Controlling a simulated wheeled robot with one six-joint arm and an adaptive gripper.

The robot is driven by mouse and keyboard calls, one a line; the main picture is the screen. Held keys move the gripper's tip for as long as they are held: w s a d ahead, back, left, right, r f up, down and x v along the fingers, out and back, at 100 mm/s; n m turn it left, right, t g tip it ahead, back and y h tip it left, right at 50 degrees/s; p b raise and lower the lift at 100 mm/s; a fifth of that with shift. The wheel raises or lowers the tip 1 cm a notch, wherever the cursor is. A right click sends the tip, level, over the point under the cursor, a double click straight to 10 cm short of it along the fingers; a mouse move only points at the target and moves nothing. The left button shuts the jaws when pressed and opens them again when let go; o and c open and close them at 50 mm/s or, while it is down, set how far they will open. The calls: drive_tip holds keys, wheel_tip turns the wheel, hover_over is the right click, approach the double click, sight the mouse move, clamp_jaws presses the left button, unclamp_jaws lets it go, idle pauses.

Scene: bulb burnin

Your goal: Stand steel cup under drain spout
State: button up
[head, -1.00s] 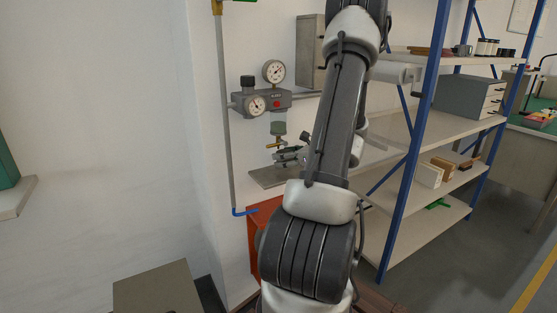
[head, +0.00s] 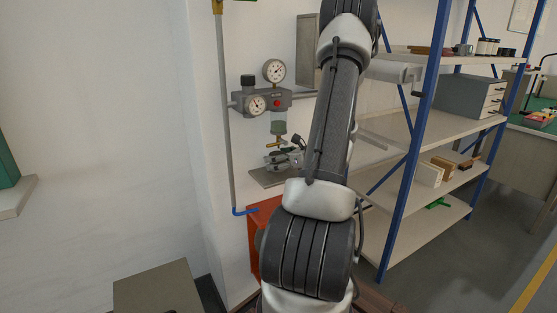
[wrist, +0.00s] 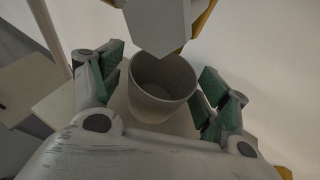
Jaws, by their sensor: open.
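The steel cup (wrist: 160,90) stands upright in the wrist view, its open mouth facing the camera and its inside empty. My gripper (wrist: 162,82) is open, with green-padded fingers on the left and right of the cup. Gaps show beside the cup, though contact at the lower right is hard to tell. In the head view my gripper (head: 284,159) is small, at the wall shelf, and the cup is hard to make out there. The brass drain spout (head: 275,143) hangs just above, below the regulator's bowl (head: 278,127). A pale faceted part (wrist: 160,22) overhangs the cup's far rim.
The small wall shelf (head: 268,179) lies under the gripper. The regulator block (head: 265,101) with its gauges is on the wall above, and a vertical pipe (head: 225,120) runs to the left. A blue-posted rack (head: 412,150) stands to the right of my arm.

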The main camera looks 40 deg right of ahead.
drive_tip(key=shift+r, duration=0.2)
drive_tip(key=v, duration=1.2)
drive_tip(key=a+r+n+g+y, duration=0.2)
drive_tip(key=a+r+n+g, duration=0.15)
drive_tip(key=a+n, duration=0.65)
drive_tip(key=a+r+n+g+y, duration=0.25)
drive_tip(key=a+n+g, duration=0.2)
drive_tip(key=a, duration=0.85)
drive_tip(key=s+a+r+n+h, duration=0.2)
drive_tip(key=s+n, duration=0.3)
drive_tip(key=n, duration=0.5)
drive_tip(key=s+a+r+n+g+h, duration=0.1)
drive_tip(key=s+a+r+n+h, duration=0.2)
drive_tip(key=n, duration=0.6)
drive_tip(key=s+r+h, duration=0.1)
drive_tip(key=s+r, duration=0.1)
drive_tip(key=s, duration=0.1)
drive_tip(key=shift+a+n+h, duration=0.35)
drive_tip(key=shift+s+r, duration=0.1)
